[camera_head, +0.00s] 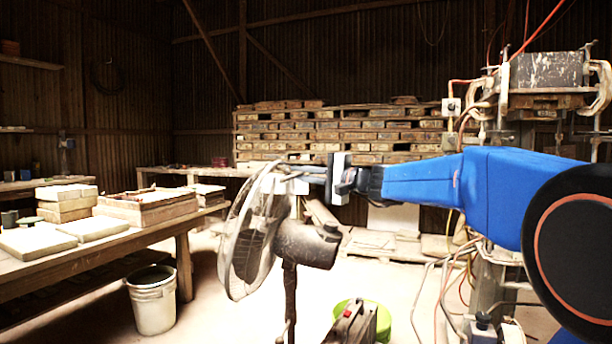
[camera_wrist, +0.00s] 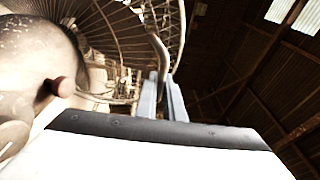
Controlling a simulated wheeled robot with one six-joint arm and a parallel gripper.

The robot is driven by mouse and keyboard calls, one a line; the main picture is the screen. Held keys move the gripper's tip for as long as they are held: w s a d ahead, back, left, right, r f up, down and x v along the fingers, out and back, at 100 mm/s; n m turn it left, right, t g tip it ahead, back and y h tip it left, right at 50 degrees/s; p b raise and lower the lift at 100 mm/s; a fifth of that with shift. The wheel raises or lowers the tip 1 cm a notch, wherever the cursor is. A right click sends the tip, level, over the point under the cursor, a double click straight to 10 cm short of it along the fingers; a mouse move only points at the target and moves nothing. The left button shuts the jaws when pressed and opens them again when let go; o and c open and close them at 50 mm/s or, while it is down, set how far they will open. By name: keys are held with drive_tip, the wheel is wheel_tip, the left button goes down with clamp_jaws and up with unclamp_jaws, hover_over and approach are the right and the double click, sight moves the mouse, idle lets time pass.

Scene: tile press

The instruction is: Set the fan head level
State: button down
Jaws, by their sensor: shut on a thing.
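The fan head stands on a dark pole, its round wire cage (camera_head: 250,240) facing left and its motor housing (camera_head: 308,244) behind it on the right. The cage is tilted, its top leaning right toward the housing and its bottom further left. My gripper (camera_head: 290,176) reaches in from the right at the cage's top edge. In the wrist view the gripper's fingers (camera_wrist: 167,98) are shut on a pale curved bar at the cage's edge. The cage (camera_wrist: 105,35) and the rounded housing (camera_wrist: 30,55) with a knob (camera_wrist: 64,87) also show there. The fan's base is out of view.
A wooden bench (camera_head: 150,238) with pale tiles and a tray stands at the left, a white bucket (camera_head: 153,300) before it. A green tub (camera_head: 378,318) and a dark box (camera_head: 352,325) stand right of the pole. Press machinery (camera_head: 545,72) and hoses are at the right.

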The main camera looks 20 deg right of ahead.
sight(282, 173)
drive_tip(key=shift+n+g+h, duration=0.4)
drive_tip(key=shift+g+h, duration=0.1)
drive_tip(key=shift+g, duration=0.1)
drive_tip(key=w+a, duration=0.1)
drive_tip(key=a, duration=0.1)
drive_tip(key=w+a, duration=0.1)
drive_tip(key=a, duration=0.1)
drive_tip(key=w+a, duration=0.1)
drive_tip(key=a, duration=0.1)
drive_tip(key=shift+f, duration=0.1)
drive_tip(key=c, duration=1.9)
unclamp_jaws()
drive_tip(key=shift+o, duration=0.2)
drive_tip(key=v, duration=1.7)
drive_tip(key=shift+s, duration=0.2)
drive_tip(key=shift+a, duration=0.1)
